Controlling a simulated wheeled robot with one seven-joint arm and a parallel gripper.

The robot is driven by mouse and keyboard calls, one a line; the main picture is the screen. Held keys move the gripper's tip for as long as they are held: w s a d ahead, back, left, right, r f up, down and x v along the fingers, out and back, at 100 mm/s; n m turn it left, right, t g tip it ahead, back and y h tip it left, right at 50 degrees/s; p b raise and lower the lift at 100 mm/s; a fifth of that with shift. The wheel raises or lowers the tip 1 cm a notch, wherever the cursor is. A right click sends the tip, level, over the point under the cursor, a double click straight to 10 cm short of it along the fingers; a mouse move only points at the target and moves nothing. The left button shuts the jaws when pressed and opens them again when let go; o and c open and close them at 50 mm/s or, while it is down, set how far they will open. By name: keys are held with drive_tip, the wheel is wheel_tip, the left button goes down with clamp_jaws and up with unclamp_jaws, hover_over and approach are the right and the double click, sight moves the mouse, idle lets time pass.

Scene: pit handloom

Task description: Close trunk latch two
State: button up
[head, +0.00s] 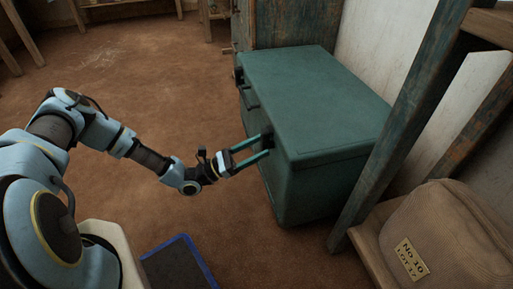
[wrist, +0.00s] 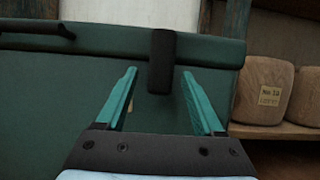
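A green trunk (head: 315,100) with its lid down stands on the floor. Dark latches are on its front face: one near the far end (head: 240,75) and one near the close end (head: 267,138). My gripper (head: 266,146) reaches the trunk's front at the near latch. In the wrist view my gripper (wrist: 158,88) has its two teal fingers apart, with the dark upright latch (wrist: 162,60) between and just beyond their tips. The latch spans the lid seam. Whether it touches the fingers or is fastened I cannot tell.
A dark handle (wrist: 38,28) is on the trunk front at left in the wrist view. A wooden post (head: 400,130) and a shelf with a brown labelled sack (head: 445,235) stand close on the right. A blue-edged mat (head: 180,265) lies near my base. The floor at left is clear.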

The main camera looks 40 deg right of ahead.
drive_tip(key=p+v, duration=0.1)
drive_tip(key=v, duration=1)
drive_tip(key=shift+r, duration=0.1)
idle(0.4)
drive_tip(key=w+a+r+m+t+y, duration=0.3)
drive_tip(key=a+r+m+t+y, duration=0.35)
drive_tip(key=a+r+y, duration=0.65)
drive_tip(key=w+a+r+m+t+y, duration=0.25)
drive_tip(key=a+r+m+y, duration=0.8)
drive_tip(key=a, duration=0.75)
wheel_tip(320, 180, up, 37)
drive_tip(key=n+h+p, duration=0.1)
drive_tip(key=h+p, duration=0.1)
drive_tip(key=p, duration=3.3)
drive_tip(key=shift+s+n+t+h+p, duration=0.2)
drive_tip(key=shift+n+t+h+p, duration=0.1)
drive_tip(key=shift+n+h+p, duration=0.1)
